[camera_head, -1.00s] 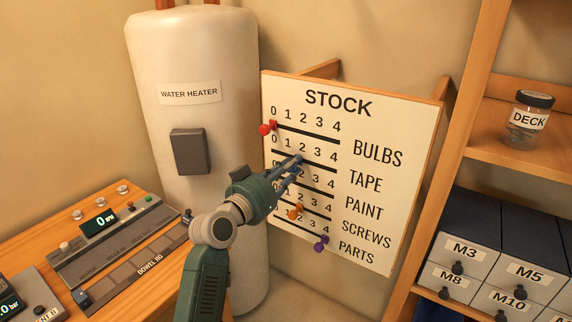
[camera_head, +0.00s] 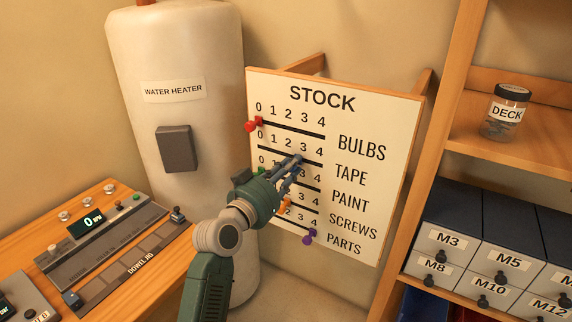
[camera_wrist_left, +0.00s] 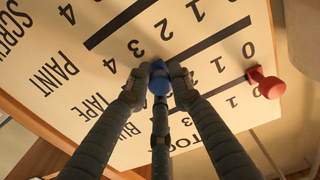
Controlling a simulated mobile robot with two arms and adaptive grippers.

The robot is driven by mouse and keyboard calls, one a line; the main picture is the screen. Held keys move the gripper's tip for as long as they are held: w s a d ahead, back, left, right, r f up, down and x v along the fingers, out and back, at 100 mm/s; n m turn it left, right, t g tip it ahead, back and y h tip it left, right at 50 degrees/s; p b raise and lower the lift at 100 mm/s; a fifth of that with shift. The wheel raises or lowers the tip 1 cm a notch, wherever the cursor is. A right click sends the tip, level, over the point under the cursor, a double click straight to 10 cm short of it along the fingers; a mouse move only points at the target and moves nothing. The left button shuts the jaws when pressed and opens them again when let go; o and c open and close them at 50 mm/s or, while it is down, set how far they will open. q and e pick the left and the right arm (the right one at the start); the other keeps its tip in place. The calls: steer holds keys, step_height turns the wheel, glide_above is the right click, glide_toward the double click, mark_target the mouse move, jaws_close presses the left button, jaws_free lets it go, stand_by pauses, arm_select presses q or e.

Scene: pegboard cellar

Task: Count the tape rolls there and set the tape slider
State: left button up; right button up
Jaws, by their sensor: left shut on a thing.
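The STOCK board (camera_head: 385,220) carries rows of number slots. The blue tape slider knob (camera_wrist_left: 159,84) sits between the fingers of my left gripper (camera_wrist_left: 158,78). In the head view, my left gripper (camera_head: 297,161) reaches the TAPE row from below left, shut on the knob. The fingers hide part of the slot, but the knob appears near the 3. No tape rolls show in these frames. My right gripper is not in view.
A red knob (camera_head: 250,126) is at 0 on BULBS. Orange (camera_head: 286,204) and purple (camera_head: 309,238) knobs are below my gripper. The water heater (camera_head: 190,60) stands left, a console (camera_head: 110,235) lower left. Shelves at right hold a DECK jar (camera_head: 506,112) and labelled drawers (camera_head: 447,243).

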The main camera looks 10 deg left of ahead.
arm_select(q)
steer(key=shift+s+d+f+p, duration=0.1)
steer(key=shift+s+d+p, duration=0.2)
steer(key=shift+d, duration=0.5)
steer(key=shift+s+d+p, duration=0.3)
steer(key=shift+d+p, duration=0.05)
steer(key=shift+d, duration=0.45)
steer(key=shift+s+d+f+p, duration=0.1)
steer(key=shift+s+d+p, duration=0.2)
steer(key=shift+d, duration=0.5)
steer(key=o, duration=1.7)
steer(key=shift+r, duration=0.1)
steer(key=shift+o, duration=0.2)
steer(key=shift+s+a, duration=0.1)
steer(key=shift+s, duration=0.1)
steer(key=shift+s+a, duration=0.1)
steer(key=p, duration=0.3)
glide_toward(317, 164)
steer(key=shift+v, duration=2.05)
